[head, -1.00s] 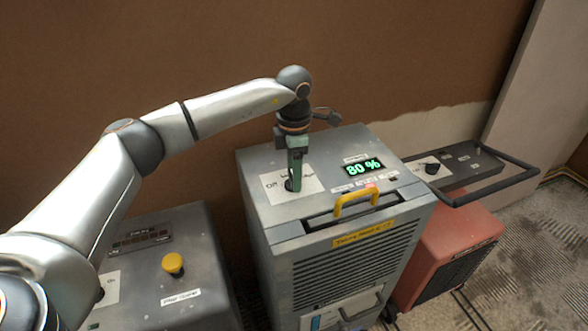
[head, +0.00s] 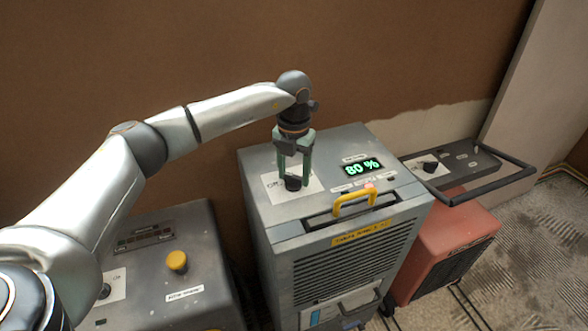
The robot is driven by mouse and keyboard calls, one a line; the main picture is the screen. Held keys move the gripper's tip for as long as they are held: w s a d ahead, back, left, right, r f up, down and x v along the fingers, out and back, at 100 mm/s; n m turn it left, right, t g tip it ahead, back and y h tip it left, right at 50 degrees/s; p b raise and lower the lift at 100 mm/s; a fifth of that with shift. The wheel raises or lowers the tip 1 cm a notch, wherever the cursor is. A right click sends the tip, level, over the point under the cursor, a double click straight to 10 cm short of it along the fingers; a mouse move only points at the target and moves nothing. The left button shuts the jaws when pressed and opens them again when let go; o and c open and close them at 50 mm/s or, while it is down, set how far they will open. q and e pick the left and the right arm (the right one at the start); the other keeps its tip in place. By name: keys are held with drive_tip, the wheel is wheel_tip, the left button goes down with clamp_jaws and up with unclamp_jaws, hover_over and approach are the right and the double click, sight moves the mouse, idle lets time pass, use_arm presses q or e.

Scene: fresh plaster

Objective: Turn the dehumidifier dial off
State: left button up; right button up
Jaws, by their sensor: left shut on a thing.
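The dehumidifier is the grey box-shaped machine (head: 345,262) in the middle, with a lit green display (head: 363,167) reading 80 %. Its small black dial (head: 293,184) sits on a white label plate (head: 310,190) on the top panel. My left gripper (head: 292,178) points down from above with its two green fingers on either side of the dial, shut on it. Part of the plate's lettering and the dial's pointer are hidden or too small to read. My right gripper is out of view.
A yellow handle (head: 354,199) rises at the dehumidifier's front top edge. At left stands a grey machine with a yellow button (head: 177,261) and a dial (head: 104,290). At right is a red machine (head: 440,248) with a black bar handle (head: 500,182). A brown wall (head: 400,60) stands behind.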

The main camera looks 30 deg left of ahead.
sight(293, 175)
use_arm(q)
drive_tip(key=shift+r+n+p, duration=0.1)
drive_tip(key=shift+n+p, duration=0.2)
drive_tip(key=shift+n, duration=1.1)
drive_tip(key=shift+w, duration=0.1)
drive_tip(key=o, duration=1.4)
wheel_tip(293, 175, up, 12)
drive_tip(key=shift+r+b, duration=0.2)
drive_tip(key=shift+b, duration=0.25)
